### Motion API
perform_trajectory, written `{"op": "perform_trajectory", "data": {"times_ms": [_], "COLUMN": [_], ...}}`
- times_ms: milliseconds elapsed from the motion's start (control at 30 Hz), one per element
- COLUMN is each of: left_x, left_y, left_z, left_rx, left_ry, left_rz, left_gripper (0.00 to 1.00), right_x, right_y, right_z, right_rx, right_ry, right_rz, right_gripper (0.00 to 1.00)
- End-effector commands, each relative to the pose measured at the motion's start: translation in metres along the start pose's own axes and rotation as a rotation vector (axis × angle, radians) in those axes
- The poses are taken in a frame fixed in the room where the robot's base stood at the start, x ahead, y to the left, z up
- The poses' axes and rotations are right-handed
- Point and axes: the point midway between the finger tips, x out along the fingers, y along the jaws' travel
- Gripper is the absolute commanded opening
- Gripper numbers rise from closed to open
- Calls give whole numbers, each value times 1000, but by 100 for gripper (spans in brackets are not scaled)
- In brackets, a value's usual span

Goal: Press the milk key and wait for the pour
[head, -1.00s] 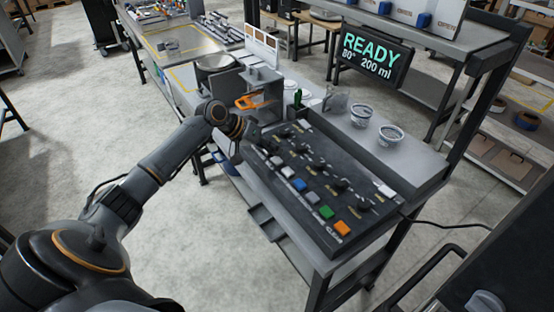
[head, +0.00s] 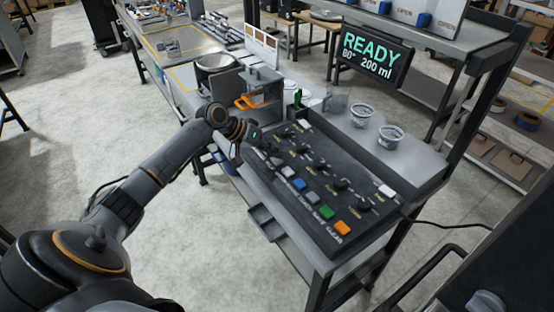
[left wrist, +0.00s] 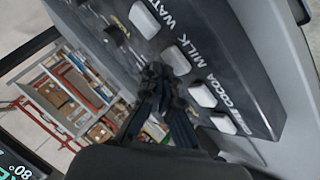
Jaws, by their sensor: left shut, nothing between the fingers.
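My left gripper (head: 270,157) is shut and empty, low over the far left end of the dark key panel (head: 320,178). In the left wrist view its dark fingertips (left wrist: 160,74) are close to the pale milk key (left wrist: 176,59), beside the word MILK. I cannot tell whether they touch it. In the head view the gripper covers the keys at that end. The display (head: 372,57) reads READY, 80°, 200 ml. My right gripper does not show.
The row runs on with a blue key (head: 299,184), a green key (head: 327,212) and an orange key (head: 343,228). Knobs stand behind them. A machine with an orange handle (head: 245,102) is beyond the arm.

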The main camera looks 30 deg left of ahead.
Motion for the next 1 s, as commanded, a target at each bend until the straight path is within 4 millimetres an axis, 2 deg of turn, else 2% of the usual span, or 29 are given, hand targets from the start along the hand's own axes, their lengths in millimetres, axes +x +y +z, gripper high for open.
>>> {"op": "perform_trajectory", "data": {"times_ms": [1000], "left_x": [7], "left_y": [-5], "left_z": [6], "left_rx": [-1], "left_ry": [-2], "left_rz": [-1], "left_gripper": [0], "right_x": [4], "right_y": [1], "right_z": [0], "right_rx": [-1], "right_ry": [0], "right_rz": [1], "right_gripper": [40]}}
